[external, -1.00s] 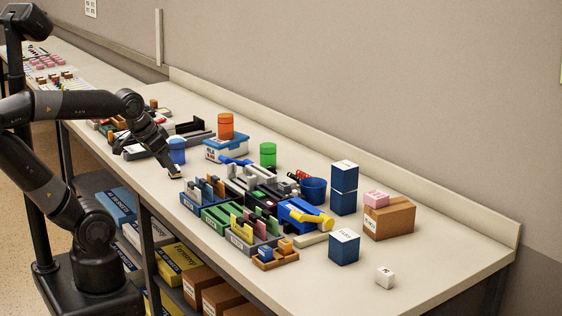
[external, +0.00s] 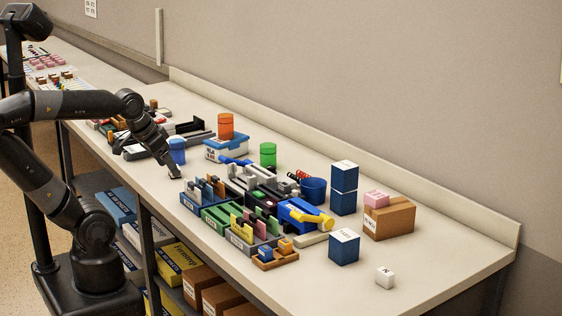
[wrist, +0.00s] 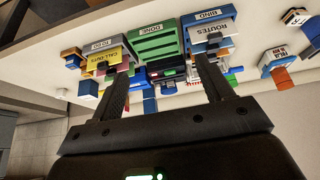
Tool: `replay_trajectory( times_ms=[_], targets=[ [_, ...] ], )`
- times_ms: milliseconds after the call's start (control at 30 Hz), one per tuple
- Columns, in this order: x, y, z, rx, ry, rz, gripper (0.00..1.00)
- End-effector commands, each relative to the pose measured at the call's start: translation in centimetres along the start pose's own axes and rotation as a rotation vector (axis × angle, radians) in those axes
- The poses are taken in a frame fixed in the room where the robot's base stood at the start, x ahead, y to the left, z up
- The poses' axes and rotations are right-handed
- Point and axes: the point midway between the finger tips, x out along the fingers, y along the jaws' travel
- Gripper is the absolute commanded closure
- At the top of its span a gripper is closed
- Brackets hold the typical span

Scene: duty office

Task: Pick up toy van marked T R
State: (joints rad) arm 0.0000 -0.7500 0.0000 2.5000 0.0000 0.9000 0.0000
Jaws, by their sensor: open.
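My gripper (external: 173,174) is low over the table, just left of the trays in the external view. Its two fingers are apart with nothing between them in the wrist view (wrist: 160,78). A small white-topped block (wrist: 295,17) lies at the upper right of the wrist view, to the right of the fingers. Its dark mark may include an R, but I cannot read it surely or tell whether it is the van. I cannot make out a van marked T R in the external view; my gripper may hide it.

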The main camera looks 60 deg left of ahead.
Motion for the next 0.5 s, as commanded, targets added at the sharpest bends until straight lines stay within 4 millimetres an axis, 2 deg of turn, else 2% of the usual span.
replay_trajectory(
  times_ms=[133, 233, 367, 500],
  targets=[
    [0.0, -0.3, -0.5, 0.002, -0.007, -0.006, 0.27],
    [0.2, -1.1, -1.9, 0.012, -0.032, -0.02, 0.27],
    [0.8, -3.3, -4.8, 0.036, -0.085, -0.044, 0.27],
    [1.9, -6.4, -8.1, 0.067, -0.148, -0.063, 0.27]
  ],
)
